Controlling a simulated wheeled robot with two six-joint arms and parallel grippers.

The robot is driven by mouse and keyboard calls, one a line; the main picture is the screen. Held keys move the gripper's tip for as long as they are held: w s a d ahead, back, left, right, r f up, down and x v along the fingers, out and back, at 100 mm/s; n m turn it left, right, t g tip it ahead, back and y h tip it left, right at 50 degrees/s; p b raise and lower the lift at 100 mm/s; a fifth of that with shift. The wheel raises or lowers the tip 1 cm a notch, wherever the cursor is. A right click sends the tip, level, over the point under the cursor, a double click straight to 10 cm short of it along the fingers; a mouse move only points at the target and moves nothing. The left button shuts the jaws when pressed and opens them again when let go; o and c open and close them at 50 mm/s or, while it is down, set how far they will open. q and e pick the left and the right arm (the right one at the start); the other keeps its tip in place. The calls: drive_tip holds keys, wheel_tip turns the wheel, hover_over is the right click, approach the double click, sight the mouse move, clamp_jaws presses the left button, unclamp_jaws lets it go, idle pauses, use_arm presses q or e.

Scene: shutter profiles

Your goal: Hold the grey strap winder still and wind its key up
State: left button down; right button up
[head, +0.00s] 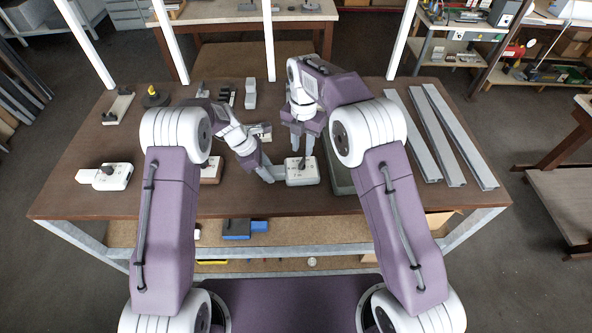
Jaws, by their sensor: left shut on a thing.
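The strap winder (301,176), a small pale grey box with dark marks on its face, is near the middle of the table's front part. A small dark part, likely its key, shows at its upper edge; which way it is turned is too small to tell. My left gripper (274,174) comes from the left and is shut on the winder's left side. My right gripper (302,147) is just above and behind the winder, fingers pointing down and apart. I cannot tell whether its fingertips touch the key.
A similar pale box with a dark knob (112,176) lies at the left of the brown table (75,204). Long grey profiles (437,135) lie at the right. A dark green tray (343,178) stands right of the winder, partly behind my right arm. Several small parts stand at the back.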

sight(302, 160)
drive_tip(key=m, duration=0.4)
drive_tip(key=shift+w+m, duration=0.3)
drive_tip(key=m, duration=0.6)
drive_tip(key=shift+w+d+f+t, duration=0.25)
drive_tip(key=shift+d+f+t, duration=0.05)
drive_tip(key=shift+f, duration=0.05)
drive_tip(key=m, duration=0.3)
drive_tip(key=shift+w+d+f, duration=0.1)
drive_tip(key=shift+d, duration=0.1)
drive_tip(key=m, duration=0.6)
drive_tip(key=shift+w+d+f+m+t+h, duration=0.1)
drive_tip(key=shift+w+d+m+t+h, duration=0.05)
drive_tip(key=shift+d+m+t+h, duration=0.2)
drive_tip(key=m, duration=0.6)
drive_tip(key=shift+d+h, duration=0.1)
drive_tip(key=shift+h, duration=0.15)
drive_tip(key=m, duration=0.2)
drive_tip(key=shift+m+t, duration=0.25)
drive_tip(key=shift+m, duration=0.1)
drive_tip(key=r+m, duration=0.1)
drive_tip(key=m, duration=0.1)
drive_tip(key=s+a+r+m, duration=0.1)
drive_tip(key=m, duration=0.1)
drive_tip(key=a+r+m+t, duration=0.1)
drive_tip(key=m, duration=0.1)
drive_tip(key=shift+s, duration=0.4)
drive_tip(key=shift+f, duration=4.05)
